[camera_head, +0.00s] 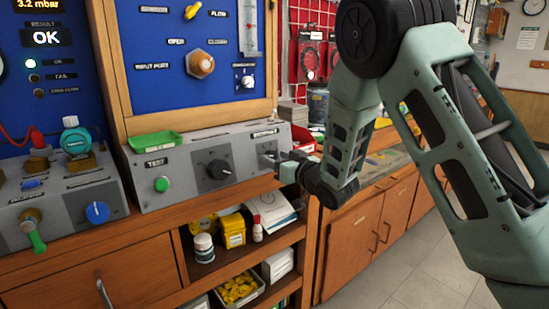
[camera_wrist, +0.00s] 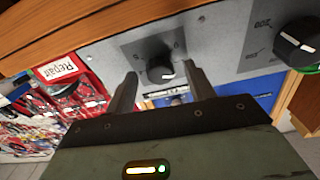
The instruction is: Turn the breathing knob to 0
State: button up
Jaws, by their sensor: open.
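The breathing knob (camera_wrist: 160,68) is a small black knob with a white pointer mark on the grey panel. In the wrist view it sits between my two fingers. The white mark faces the lower right of that picture; the scale figures around it are too small to read. My gripper (camera_wrist: 160,72) is open, with one finger on each side of the knob, and contact cannot be made out.
A larger black dial (camera_head: 219,169) and a green button (camera_head: 161,184) are on the same box, left of my gripper. A green tray (camera_head: 155,141) lies on top. Below is a shelf with a yellow box (camera_head: 232,230) and bottles. Floor space (camera_head: 400,270) is clear at the right.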

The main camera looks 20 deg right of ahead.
jog(key=c, duration=1)
jog(key=shift+f, duration=0.1)
jog(key=n+y+b, duration=0.1)
jog(key=n+b, duration=0.2)
jog(key=n, duration=0.2)
jog(key=shift+d+n+g+b, duration=0.15)
jog(key=shift+n+g+b, duration=0.15)
jog(key=shift+b, duration=0.05)
jog(key=shift+d+n+g+y+b, duration=0.1)
jog(key=shift+n+g+y+b, duration=0.4)
jog(key=shift+n, duration=0.95)
jog(key=shift+n+y+b, duration=0.2)
jog(key=shift+n+b, duration=0.6)
jog(key=shift+n, duration=0.65)
jog(key=o, duration=1)
